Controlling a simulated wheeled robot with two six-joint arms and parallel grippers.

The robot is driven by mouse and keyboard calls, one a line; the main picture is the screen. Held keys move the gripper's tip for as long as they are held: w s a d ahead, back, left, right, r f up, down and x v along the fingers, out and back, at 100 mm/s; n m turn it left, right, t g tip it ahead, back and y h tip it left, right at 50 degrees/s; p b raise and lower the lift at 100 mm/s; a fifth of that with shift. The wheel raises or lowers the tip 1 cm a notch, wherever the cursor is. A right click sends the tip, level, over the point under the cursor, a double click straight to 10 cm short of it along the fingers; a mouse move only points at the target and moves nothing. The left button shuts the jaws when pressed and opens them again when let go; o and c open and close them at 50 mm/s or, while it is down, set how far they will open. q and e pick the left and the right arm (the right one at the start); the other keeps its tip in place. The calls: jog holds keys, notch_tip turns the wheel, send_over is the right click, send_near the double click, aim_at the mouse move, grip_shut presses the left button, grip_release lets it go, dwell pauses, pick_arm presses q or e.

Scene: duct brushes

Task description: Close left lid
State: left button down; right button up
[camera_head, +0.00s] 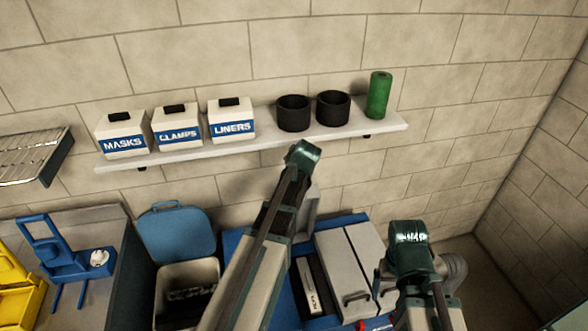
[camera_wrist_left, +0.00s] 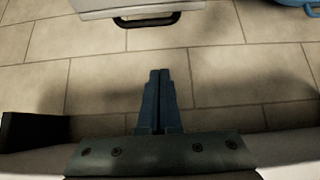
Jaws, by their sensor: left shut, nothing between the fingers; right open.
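The left lid (camera_wrist_left: 105,7) is a light panel with a black handle, at the top of the left wrist view. In the head view a pale grey piece (camera_head: 311,213), likely this lid, stands up behind my left arm, mostly hidden. Below it an open slot (camera_head: 309,287) shows in the case. My left gripper (camera_wrist_left: 160,72) is shut and empty, apart from the lid's handle, with the wall behind it. In the head view its fingers cannot be made out. My right gripper (camera_head: 410,248) is open at the lower right; its fingers are hard to see.
Grey closed panels (camera_head: 342,264) with a black handle lie right of the slot. A bin with a raised blue lid (camera_head: 177,234) stands to the left. A wall shelf (camera_head: 390,124) holds labelled boxes (camera_head: 232,121), black rings (camera_head: 293,113) and a green roll (camera_head: 379,95).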

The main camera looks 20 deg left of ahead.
pick_arm(q)
jog(key=b+x, duration=0.6)
jog(key=x, duration=0.2)
jog(key=s+d, duration=0.1)
jog(key=s+d+f, duration=0.1)
jog(key=s, duration=0.1)
jog(key=shift+s+d+f+b, duration=0.1)
jog(key=shift+d+f+b, duration=0.1)
jog(key=shift+b, duration=0.15)
